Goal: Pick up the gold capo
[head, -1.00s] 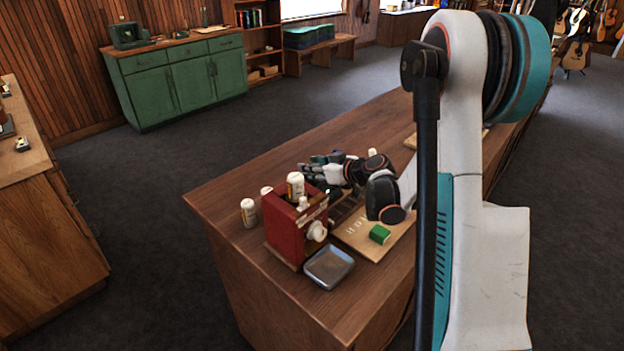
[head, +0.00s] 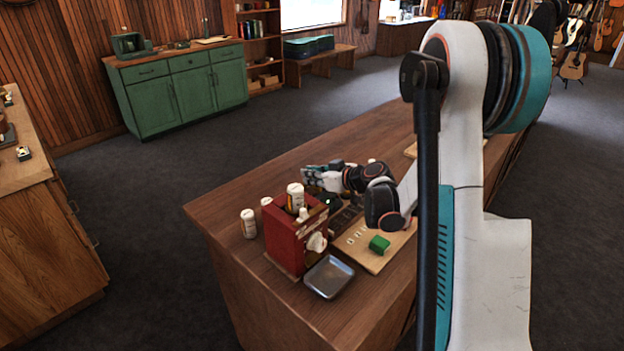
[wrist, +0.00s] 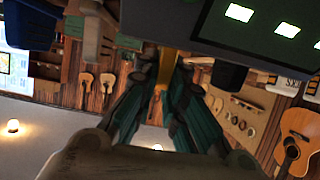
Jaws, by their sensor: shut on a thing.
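In the wrist view, a gold piece, the gold capo (wrist: 168,66), shows in the narrow gap between the fingers of my gripper (wrist: 167,80). The fingers are closed in on it from both sides. Only part of the capo is visible; the fingers hide the rest. In the head view, my gripper (head: 316,178) is over the wooden counter (head: 290,160), behind the red box. The capo cannot be made out there.
A red box (head: 285,245) with white bottles stands near the counter's front corner. A metal tray (head: 329,276), a green block (head: 379,244) on a light board (head: 390,258), and another white bottle (head: 248,223) are close by. The counter's left part is clear.

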